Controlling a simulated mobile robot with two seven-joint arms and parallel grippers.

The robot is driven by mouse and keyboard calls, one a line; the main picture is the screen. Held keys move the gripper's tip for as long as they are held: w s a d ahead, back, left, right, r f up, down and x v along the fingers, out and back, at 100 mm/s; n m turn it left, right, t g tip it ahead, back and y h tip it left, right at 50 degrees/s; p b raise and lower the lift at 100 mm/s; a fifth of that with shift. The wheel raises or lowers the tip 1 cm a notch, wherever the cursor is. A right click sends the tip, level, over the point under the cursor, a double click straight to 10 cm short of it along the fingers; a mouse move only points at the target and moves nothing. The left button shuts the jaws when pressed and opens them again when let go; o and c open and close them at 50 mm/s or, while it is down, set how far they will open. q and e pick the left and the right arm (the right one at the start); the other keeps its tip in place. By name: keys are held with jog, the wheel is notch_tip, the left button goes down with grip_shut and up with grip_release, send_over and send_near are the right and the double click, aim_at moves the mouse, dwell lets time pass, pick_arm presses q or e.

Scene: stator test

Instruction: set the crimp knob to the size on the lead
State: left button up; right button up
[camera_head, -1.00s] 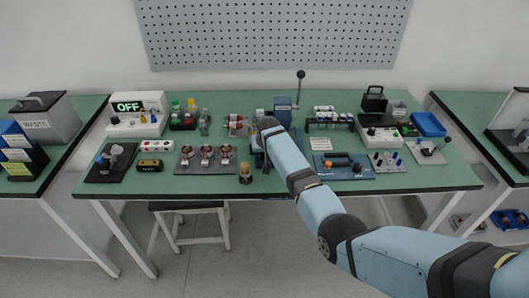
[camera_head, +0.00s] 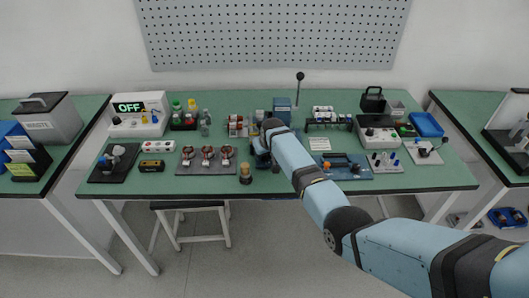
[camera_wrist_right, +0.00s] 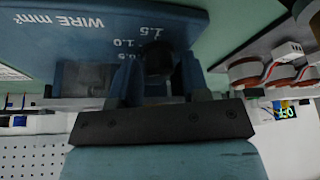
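The blue crimp tool (camera_head: 282,104) stands at the table's middle, with a lever rising behind it. The right wrist view shows its blue face (camera_wrist_right: 60,38), marked "WIRE mm²" with 1.5, 1.0 and a partly covered 0.5. The dark round crimp knob (camera_wrist_right: 158,58) is beside these numbers; its pointer setting is too dark to read. My right gripper (camera_wrist_right: 160,82) has its two fingers apart, one on each side of the knob. Whether they touch it is unclear. In the head view my right arm hides the knob. I cannot pick out the lead or its size. My left gripper is not in view.
A plate with three copper-wound stators (camera_head: 206,160) and a small brown-topped post (camera_head: 245,174) lie left of my arm. A blue tray fixture (camera_head: 345,167) is close on the right. A box showing "OFF" (camera_head: 139,114) stands at the back left.

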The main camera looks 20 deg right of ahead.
jog(key=shift+o, duration=0.7)
jog(key=p+v, duration=0.1)
jog(key=v, duration=1.2)
jog(key=shift+r, duration=0.45)
